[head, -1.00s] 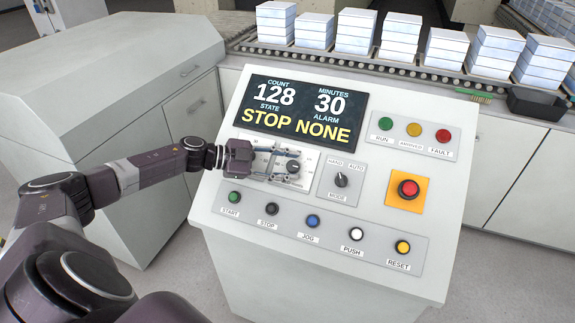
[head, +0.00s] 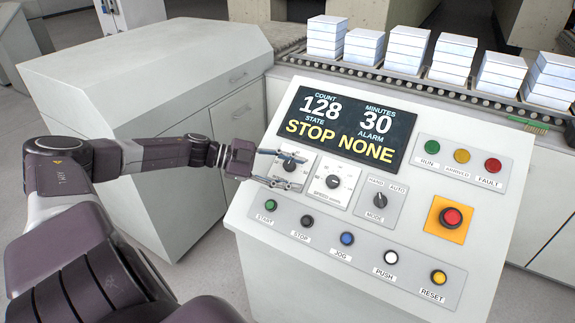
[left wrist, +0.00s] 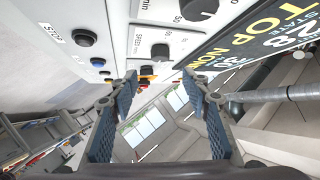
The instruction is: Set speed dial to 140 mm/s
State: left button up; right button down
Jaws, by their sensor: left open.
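The speed dial (head: 333,182) is a black knob on a white plate, between a similar dial (head: 290,164) on its left and the mode switch. In the left wrist view the speed dial (left wrist: 160,51) carries a "SPEED mm/s" label. Its pointer setting is too small to read. My left gripper (head: 296,170) is open and empty. In the head view its fingers overlap the left dial, left of the speed dial. In the left wrist view the two fingers (left wrist: 160,77) are spread, with no knob between them. My right gripper is not in view.
The display (head: 345,128) reads STOP and NONE. The mode switch (head: 379,200) and the red emergency button (head: 451,217) lie to the right. A row of push buttons (head: 347,239) runs below the dials. A grey cabinet (head: 150,90) stands left of the console.

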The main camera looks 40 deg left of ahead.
pick_arm(q)
jog(key=shift+v, duration=0.85)
